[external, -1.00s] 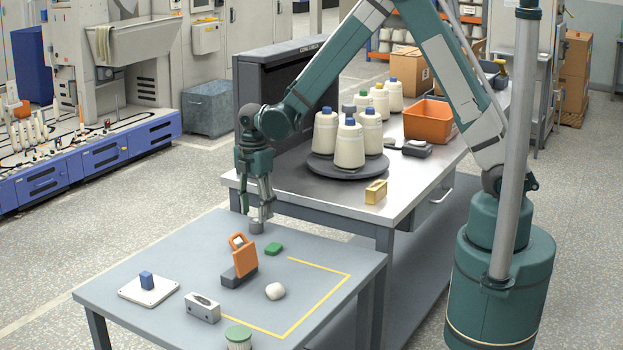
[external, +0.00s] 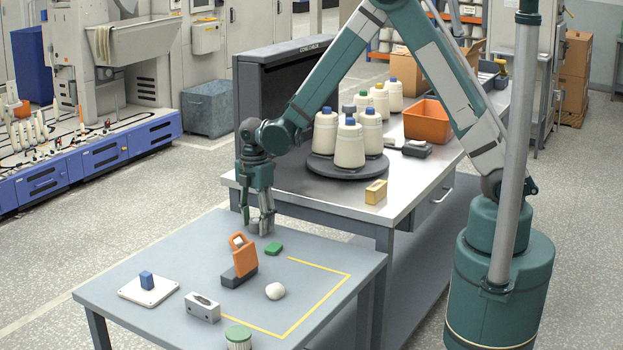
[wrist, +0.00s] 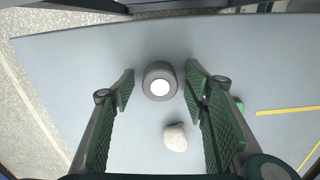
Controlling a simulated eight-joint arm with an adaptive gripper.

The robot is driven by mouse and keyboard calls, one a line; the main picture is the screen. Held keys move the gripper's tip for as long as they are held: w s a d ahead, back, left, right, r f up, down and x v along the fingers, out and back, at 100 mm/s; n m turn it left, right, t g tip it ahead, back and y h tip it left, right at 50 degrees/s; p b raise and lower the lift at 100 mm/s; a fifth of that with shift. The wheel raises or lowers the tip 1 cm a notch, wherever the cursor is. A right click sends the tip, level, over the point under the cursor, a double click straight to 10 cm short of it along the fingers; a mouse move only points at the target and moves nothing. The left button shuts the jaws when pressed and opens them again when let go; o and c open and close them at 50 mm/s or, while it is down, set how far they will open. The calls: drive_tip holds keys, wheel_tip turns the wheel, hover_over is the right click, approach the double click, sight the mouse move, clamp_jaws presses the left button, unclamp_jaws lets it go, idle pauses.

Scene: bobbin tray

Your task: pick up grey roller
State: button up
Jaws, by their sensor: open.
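The grey roller (external: 254,227) stands near the far edge of the grey-blue table (external: 200,254). In the wrist view the grey roller (wrist: 160,73) has a pale, round centre on its top face. My gripper (external: 259,232) points down at it, low over the table. In the wrist view my gripper (wrist: 160,84) is open, with one green-padded finger on each side of the roller and a gap on both sides. In the external view the fingers partly cover the roller.
A green block (external: 273,249), an orange-and-dark piece (external: 245,262) and a whitish lump (external: 275,291) are close by. A white plate (external: 135,291) with a blue block, a grey metal block (external: 202,308) and a green-lidded jar (external: 238,338) are nearer the front. A workbench (external: 400,205) stands behind.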

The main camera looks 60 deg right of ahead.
sight(256, 220)
drive_tip(key=c, duration=1)
drive_tip(key=shift+r, duration=0.15)
drive_tip(key=shift+r+p, duration=1)
drive_tip(key=shift+r, duration=3.85)
